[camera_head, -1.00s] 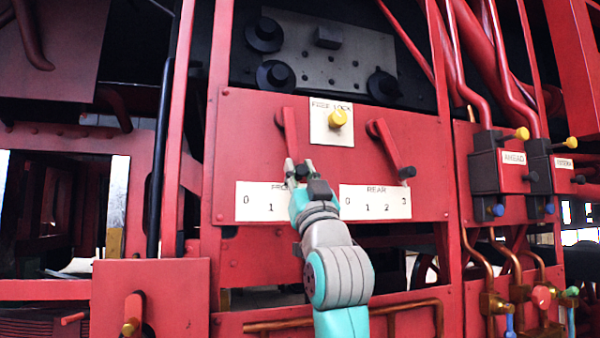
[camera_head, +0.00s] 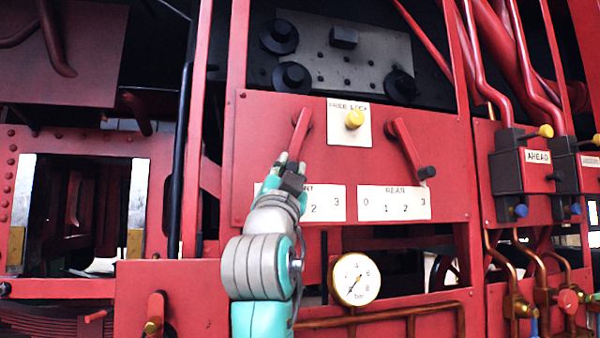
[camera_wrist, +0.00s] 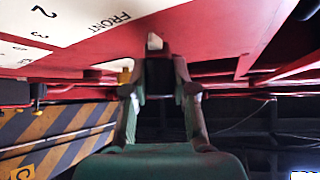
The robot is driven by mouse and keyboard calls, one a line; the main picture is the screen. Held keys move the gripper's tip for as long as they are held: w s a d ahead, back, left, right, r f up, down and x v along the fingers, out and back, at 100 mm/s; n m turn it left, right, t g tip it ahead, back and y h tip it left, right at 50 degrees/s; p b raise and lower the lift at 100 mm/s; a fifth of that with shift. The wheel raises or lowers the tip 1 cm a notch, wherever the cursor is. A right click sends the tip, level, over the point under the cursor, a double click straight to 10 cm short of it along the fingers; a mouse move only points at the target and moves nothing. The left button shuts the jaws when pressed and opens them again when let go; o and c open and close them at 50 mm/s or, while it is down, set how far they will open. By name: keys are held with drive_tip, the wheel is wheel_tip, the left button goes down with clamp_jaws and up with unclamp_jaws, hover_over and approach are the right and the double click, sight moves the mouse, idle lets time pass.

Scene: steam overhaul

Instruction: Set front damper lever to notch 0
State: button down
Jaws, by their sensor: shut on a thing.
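The front damper lever (camera_head: 301,130) is a red bar on the red panel, slanting down and to the left from its pivot. My gripper (camera_head: 287,168) is shut on its lower end; the fingers hide the handle there. In the wrist view my gripper (camera_wrist: 160,92) has its fingers either side of a dark piece. The scale (camera_wrist: 60,22) also shows in the wrist view, with FRONT and 2 legible.
The rear damper lever (camera_head: 407,148) slants down to the right above its own 0-to-3 scale (camera_head: 394,203). A yellow knob (camera_head: 355,119) on a white plate sits between the levers. A pressure gauge (camera_head: 355,279) and copper pipes (camera_head: 390,315) lie below.

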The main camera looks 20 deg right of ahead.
drive_tip(key=shift+a+r+m+g+h, duration=0.3)
drive_tip(key=shift+a+m+g+h, duration=0.4)
drive_tip(key=shift+m, duration=0.5)
drive_tip(key=shift+d, duration=0.1)
drive_tip(key=c, duration=0.9)
unclamp_jaws()
drive_tip(key=v, duration=1.2)
drive_tip(key=shift+w+f, duration=0.1)
